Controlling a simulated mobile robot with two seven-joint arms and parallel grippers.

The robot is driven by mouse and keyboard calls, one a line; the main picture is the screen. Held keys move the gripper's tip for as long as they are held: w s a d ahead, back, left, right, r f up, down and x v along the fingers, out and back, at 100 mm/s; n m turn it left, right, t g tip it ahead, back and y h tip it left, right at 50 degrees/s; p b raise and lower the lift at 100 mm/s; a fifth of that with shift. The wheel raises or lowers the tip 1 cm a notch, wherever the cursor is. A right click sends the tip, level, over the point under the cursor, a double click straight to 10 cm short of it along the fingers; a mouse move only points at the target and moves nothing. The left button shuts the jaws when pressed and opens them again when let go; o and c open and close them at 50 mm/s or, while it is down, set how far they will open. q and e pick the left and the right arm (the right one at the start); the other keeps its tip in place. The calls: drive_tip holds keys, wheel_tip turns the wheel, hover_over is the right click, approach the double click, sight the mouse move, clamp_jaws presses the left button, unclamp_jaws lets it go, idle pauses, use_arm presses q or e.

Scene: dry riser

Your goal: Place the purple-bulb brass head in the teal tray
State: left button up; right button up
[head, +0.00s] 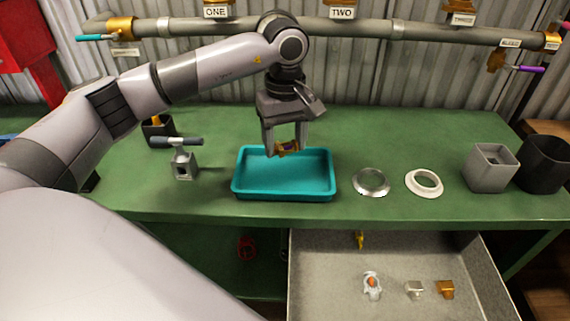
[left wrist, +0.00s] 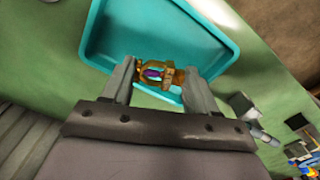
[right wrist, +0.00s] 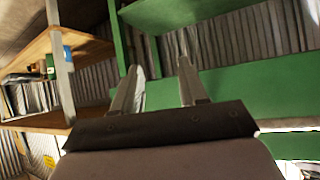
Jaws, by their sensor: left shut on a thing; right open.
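The purple-bulb brass head (left wrist: 158,73) is between the fingers of my left gripper (left wrist: 160,80), its purple bulb showing in the left wrist view. In the head view my left gripper (head: 286,147) is shut on the brass head (head: 287,148), above the back part of the teal tray (head: 285,194). The tray stands on the green bench and looks empty; it also shows in the left wrist view (left wrist: 200,28). My right gripper (right wrist: 160,85) is open and empty in the right wrist view, facing green framework and shelves.
A grey clamp-like fixture (head: 184,163) stands left of the tray. A metal ring (head: 371,182), a white ring (head: 424,184), a grey square container (head: 491,168) and a black one (head: 545,163) stand right. An open drawer (head: 330,290) below holds several small parts.

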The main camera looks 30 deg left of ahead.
sight(285, 178)
use_arm(q)
wheel_tip(285, 178, down, 6)
drive_tip(key=shift+f, duration=0.15)
idle(0.3)
drive_tip(key=shift+f, duration=0.2)
drive_tip(key=o, duration=1.2)
drive_tip(key=shift+r, duration=0.1)
drive_tip(key=shift+c, duration=0.2)
drive_tip(key=shift+r, duration=0.1)
